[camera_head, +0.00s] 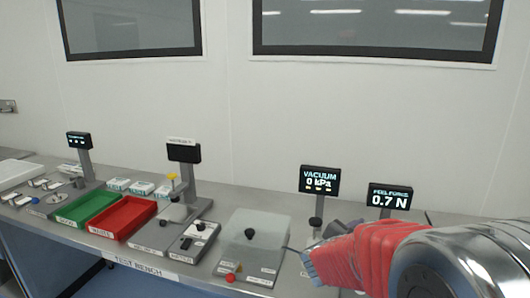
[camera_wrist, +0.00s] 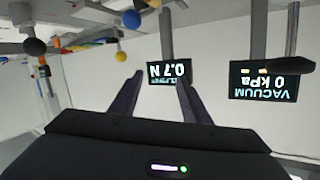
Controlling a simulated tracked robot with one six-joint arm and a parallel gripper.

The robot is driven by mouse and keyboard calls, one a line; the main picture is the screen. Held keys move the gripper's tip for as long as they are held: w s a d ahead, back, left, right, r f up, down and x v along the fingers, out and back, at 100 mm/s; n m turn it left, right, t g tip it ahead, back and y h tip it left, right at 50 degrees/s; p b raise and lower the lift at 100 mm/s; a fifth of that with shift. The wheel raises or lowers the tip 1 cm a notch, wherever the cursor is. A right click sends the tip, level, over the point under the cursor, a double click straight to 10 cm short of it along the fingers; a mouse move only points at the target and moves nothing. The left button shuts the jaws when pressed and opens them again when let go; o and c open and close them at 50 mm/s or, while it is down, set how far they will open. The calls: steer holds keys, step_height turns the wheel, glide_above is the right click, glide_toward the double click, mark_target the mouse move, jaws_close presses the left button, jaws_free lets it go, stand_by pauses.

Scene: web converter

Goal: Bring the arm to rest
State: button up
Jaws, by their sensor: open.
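My arm enters the head view from the lower right, with a silver joint and a red-covered section over the right end of the bench. My gripper (camera_wrist: 158,88) shows in the wrist view, its two dark fingers apart with nothing between them. Beyond the fingers, in the upside-down wrist view, is the peel force display (camera_wrist: 170,72) reading 0.7 N.
The steel test bench (camera_head: 140,264) holds a green tray (camera_head: 88,206), a red tray (camera_head: 124,217) and a clear-lidded box (camera_head: 251,240). The vacuum display (camera_head: 320,180) reads 0 kPa beside the peel force display (camera_head: 389,197). A red button (camera_head: 230,278) sits near the front edge.

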steer(key=s+a+r+n+t+y, duration=0.1)
steer(key=a+r+n+y, duration=0.15)
steer(key=a+y, duration=0.2)
steer(key=a+r+n+t+y, duration=0.2)
steer(key=a+r+y, duration=0.1)
steer(key=a, duration=0.2)
steer(key=s+a+n+g+y, duration=0.2)
steer(key=s+a+n+y, duration=0.2)
steer(key=s+a, duration=0.25)
steer(key=s+d+f+n+g, duration=0.1)
steer(key=s+f+g, duration=0.2)
steer(key=s, duration=0.9)
steer(key=s+d+f+n+g, duration=0.2)
steer(key=s+g, duration=0.1)
steer(key=s, duration=0.9)
steer(key=shift+s+f+h, duration=0.35)
steer(key=shift+f+h, duration=0.05)
steer(key=shift+h, duration=0.05)
